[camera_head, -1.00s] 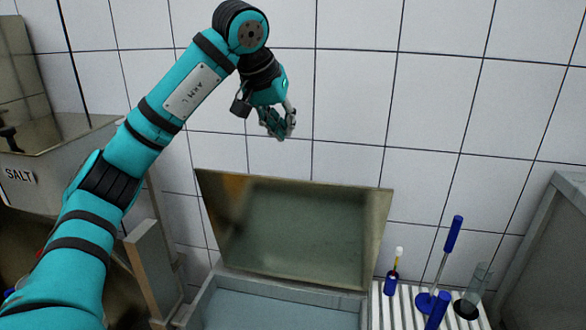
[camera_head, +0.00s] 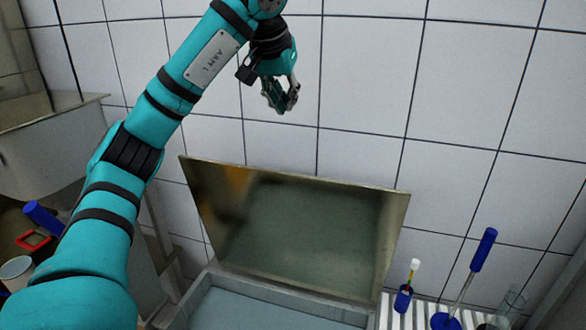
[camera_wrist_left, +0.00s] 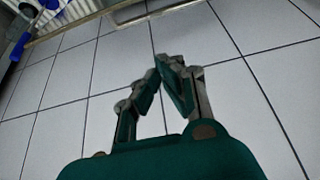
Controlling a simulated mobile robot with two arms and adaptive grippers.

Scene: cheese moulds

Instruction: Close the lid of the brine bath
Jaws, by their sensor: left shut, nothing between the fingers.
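The brine bath (camera_head: 197,303) is a grey metal basin at the bottom middle of the head view, with pale blue liquid inside. Its lid (camera_head: 300,232) is a shiny metal sheet standing open, tilted back toward the tiled wall. My left gripper (camera_head: 281,100) is above the lid's upper edge, in front of the wall, apart from the lid. Its fingers are shut with nothing between them; they also show in the left wrist view (camera_wrist_left: 158,78) against tiles. My right gripper is not in view.
A metal salt bin (camera_head: 45,150) and a red-rimmed item (camera_head: 33,240) are at left. The wall above the lid is clear.

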